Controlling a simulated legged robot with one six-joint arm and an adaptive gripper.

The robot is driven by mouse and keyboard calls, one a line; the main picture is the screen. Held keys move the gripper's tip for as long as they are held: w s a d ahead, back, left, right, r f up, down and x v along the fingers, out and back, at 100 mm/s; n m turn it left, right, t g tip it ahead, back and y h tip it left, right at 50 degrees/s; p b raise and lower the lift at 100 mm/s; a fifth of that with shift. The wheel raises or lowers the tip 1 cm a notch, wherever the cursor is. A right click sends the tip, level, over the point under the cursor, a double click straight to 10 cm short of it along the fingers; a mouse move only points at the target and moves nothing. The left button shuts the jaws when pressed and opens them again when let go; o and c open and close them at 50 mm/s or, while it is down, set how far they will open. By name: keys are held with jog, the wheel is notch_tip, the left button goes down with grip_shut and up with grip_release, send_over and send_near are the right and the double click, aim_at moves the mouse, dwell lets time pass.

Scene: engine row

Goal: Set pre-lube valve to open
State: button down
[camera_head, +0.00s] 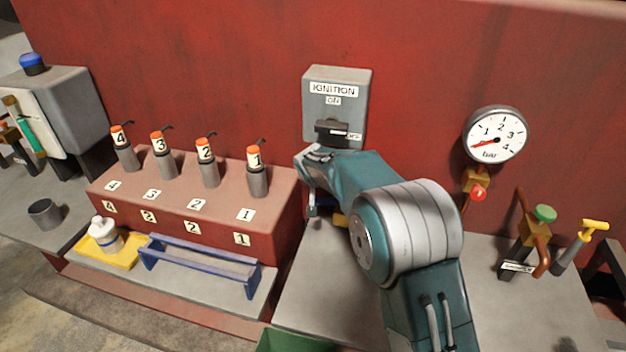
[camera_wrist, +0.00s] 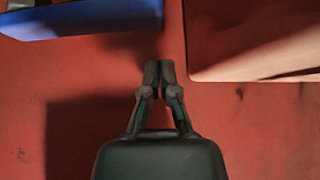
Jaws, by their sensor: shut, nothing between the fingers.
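A brass valve (camera_head: 536,232) with a green round knob (camera_head: 545,213) and copper pipes stands on the grey bench at the right. A small white label (camera_head: 516,266) is at its foot, too small to read. I cannot tell for sure that this is the pre-lube valve, nor its setting. In the wrist view my gripper (camera_wrist: 158,68) is shut and empty, over a red surface. In the head view my arm mostly hides the gripper, left of and well apart from the green-knobbed valve.
A pressure gauge (camera_head: 496,135) hangs on the red wall above a red-knobbed fitting (camera_head: 478,190). A yellow-handled pump (camera_head: 580,243) stands right of the valve. The ignition box (camera_head: 337,90) is behind my arm. A red block (camera_head: 205,205) with injectors is left.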

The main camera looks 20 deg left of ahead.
jog(key=shift+s+d+f, duration=0.2)
jog(key=shift+s+f, duration=0.35)
jog(key=shift+f, duration=0.05)
jog(key=shift+s+d+f, duration=0.15)
jog(key=shift+s+f, duration=0.35)
jog(key=shift+f, duration=0.05)
jog(key=shift+s+a, duration=0.1)
jog(key=shift+a, duration=0.1)
